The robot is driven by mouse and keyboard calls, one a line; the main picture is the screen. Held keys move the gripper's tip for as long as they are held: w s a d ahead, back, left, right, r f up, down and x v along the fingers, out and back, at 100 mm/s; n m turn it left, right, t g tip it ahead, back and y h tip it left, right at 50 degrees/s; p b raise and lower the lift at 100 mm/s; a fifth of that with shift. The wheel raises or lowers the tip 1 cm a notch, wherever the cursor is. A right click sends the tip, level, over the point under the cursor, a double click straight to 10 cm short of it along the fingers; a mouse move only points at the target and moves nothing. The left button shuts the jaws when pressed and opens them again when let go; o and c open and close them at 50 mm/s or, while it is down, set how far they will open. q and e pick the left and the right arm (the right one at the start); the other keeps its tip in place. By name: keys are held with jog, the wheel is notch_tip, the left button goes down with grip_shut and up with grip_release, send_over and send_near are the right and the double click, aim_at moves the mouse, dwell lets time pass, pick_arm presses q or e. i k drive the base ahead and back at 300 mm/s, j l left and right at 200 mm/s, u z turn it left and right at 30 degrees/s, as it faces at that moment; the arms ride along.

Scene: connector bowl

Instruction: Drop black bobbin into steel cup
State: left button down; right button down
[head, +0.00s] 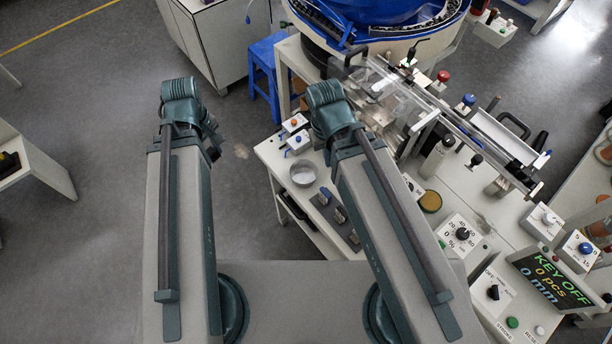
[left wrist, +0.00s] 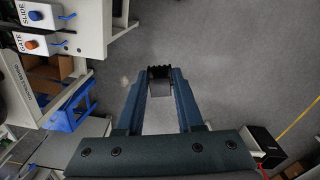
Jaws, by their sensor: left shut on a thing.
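My left gripper (left wrist: 160,88) is shut on a dark piece with a ridged black edge, which I take to be the black bobbin (left wrist: 160,71). It is held between the fingertips over bare floor. In the head view only a small dark part of this gripper (head: 214,143) shows beside the left arm, and the bobbin is hidden. The steel cup (head: 303,174) is a round, shiny, open cup on the white bench, to the right of the left gripper and apart from it. My right gripper is hidden behind its own arm.
The white bench (head: 268,152) carries switch boxes with orange and blue knobs (head: 297,141), small grey blocks (head: 341,214) and a round brown-topped item (head: 430,201). A blue stool (head: 265,65) and the feeder bowl (head: 375,14) stand behind.

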aim_at(307, 178)
jog(key=k+j+z, duration=0.1)
jog(key=j+z, duration=0.25)
jog(key=k+j+z, duration=0.15)
jog(key=z, duration=0.2)
jog(key=k+j+z, duration=0.2)
jog(key=z, duration=0.15)
